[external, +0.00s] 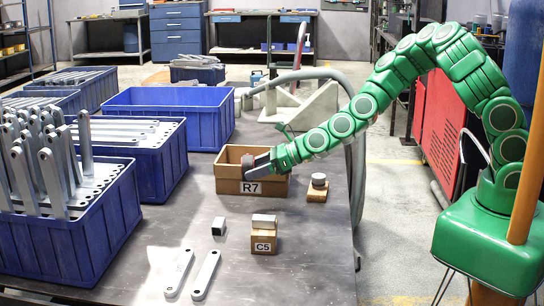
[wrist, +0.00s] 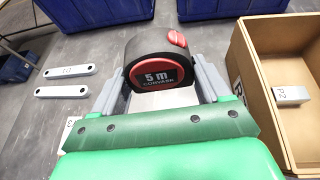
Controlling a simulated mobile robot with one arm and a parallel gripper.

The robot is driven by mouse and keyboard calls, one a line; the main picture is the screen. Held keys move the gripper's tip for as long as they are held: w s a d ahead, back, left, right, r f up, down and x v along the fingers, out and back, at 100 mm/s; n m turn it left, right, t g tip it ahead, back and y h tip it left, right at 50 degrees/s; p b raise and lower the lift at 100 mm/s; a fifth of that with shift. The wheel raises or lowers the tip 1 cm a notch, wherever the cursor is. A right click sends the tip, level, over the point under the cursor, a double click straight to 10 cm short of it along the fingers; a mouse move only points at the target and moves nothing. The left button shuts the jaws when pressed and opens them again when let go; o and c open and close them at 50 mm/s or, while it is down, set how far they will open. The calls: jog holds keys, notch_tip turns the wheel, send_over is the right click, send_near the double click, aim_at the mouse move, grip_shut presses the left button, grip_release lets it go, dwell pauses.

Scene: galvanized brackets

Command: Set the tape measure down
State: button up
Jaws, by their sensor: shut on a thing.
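The tape measure (wrist: 158,72) is dark and rounded, with a red-ringed face reading "5 m" and a red button on top. In the wrist view it sits between the two grey fingers of my gripper (wrist: 162,88), which is shut on it. In the external view my gripper (external: 257,169) is at the near side of the wooden box marked R7 (external: 225,186), and the tape measure there is small and largely hidden by the fingers. In the wrist view the open box (wrist: 249,62) is to the right of my gripper. I cannot tell how high the tape measure is above the table.
A grey labelled block (wrist: 290,95) shows in the box. Nearby are a wooden block marked C5 (external: 263,243), a small dark block (external: 219,226), a wooden block with a round disc (external: 318,189) and two flat brackets (external: 179,272). Blue crates (external: 128,205) line the left.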

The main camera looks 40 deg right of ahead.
jog(key=n+g+y, duration=0.2)
jog(key=n+g, duration=1)
jog(key=g, duration=0.2)
send_over(326, 252)
notch_tip(326, 252, down, 5)
jog(key=shift+a+f, duration=0.1)
jog(key=shift+f, duration=3.75)
jog(key=shift+f, duration=0.1)
jog(key=o, duration=1.2)
